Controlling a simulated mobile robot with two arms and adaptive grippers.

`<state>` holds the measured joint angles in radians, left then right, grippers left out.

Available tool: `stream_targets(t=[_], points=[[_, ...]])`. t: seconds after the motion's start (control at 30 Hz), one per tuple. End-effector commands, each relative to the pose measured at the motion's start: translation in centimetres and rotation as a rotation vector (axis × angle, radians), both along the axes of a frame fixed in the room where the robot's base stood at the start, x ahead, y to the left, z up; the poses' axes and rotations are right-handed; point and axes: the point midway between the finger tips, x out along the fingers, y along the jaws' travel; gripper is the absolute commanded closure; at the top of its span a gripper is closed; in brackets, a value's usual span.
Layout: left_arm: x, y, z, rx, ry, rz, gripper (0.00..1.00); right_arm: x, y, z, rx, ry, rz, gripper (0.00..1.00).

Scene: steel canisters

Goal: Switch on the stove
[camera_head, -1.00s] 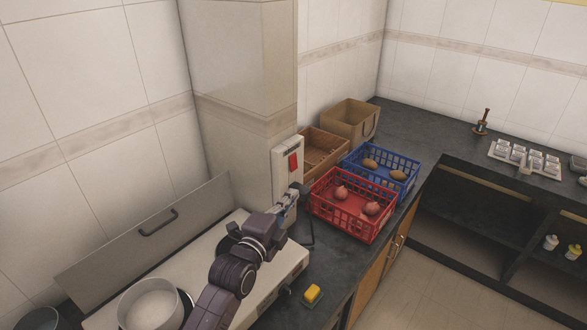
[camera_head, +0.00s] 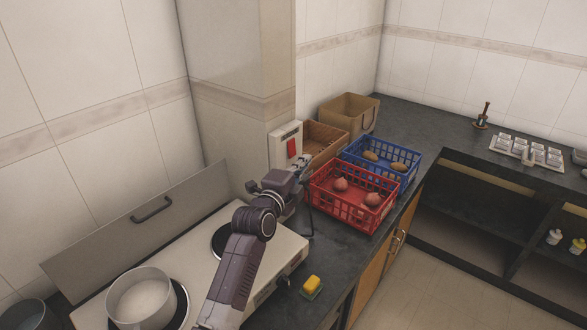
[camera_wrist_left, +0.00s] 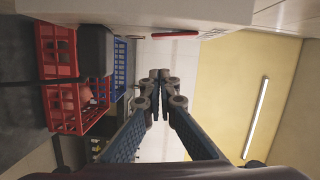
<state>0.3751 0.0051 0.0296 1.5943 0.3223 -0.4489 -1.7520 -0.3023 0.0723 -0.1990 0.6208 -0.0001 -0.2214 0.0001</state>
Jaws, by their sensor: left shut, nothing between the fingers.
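The stove (camera_head: 283,247) is a white hob with two dark burners and a raised grey lid. A white wall box (camera_head: 278,150) with a red switch (camera_head: 291,147) is mounted on the pillar behind it. My left gripper (camera_head: 303,161) is just right of the box, near the red switch, with its fingers shut and empty. In the left wrist view the shut fingertips (camera_wrist_left: 160,75) point ahead, and the red switch (camera_wrist_left: 175,35) shows edge-on above them, apart from them in the picture. Contact cannot be told from the head view. My right gripper is out of view.
A pot (camera_head: 140,298) stands on the left burner. A red crate (camera_head: 345,213) and a blue crate (camera_head: 400,182) with food stand close to my left gripper, with a brown basket (camera_head: 325,140) behind. A yellow sponge (camera_head: 312,284) lies on the counter in front.

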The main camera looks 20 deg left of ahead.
Motion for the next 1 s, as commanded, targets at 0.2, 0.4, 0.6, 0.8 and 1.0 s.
stream_targets(t=[0.2, 0.4, 0.6, 0.8, 1.0], points=[[0.8, 2.7, -0.6, 0.002, 0.0, 0.005, 1.0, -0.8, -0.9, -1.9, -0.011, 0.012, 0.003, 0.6], [0.9, 3.3, -0.5, 0.002, 0.001, 0.004, 1.0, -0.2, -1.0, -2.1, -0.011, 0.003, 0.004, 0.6], [0.9, 3.3, -0.5, 0.002, 0.001, 0.004, 1.0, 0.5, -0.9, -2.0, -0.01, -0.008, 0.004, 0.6], [1.0, 3.6, -0.7, 0.026, -0.007, 0.005, 1.0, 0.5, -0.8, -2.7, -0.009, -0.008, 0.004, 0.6], [1.2, 3.9, -0.6, 0.065, -0.021, 0.005, 1.0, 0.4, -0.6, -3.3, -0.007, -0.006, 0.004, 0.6]])
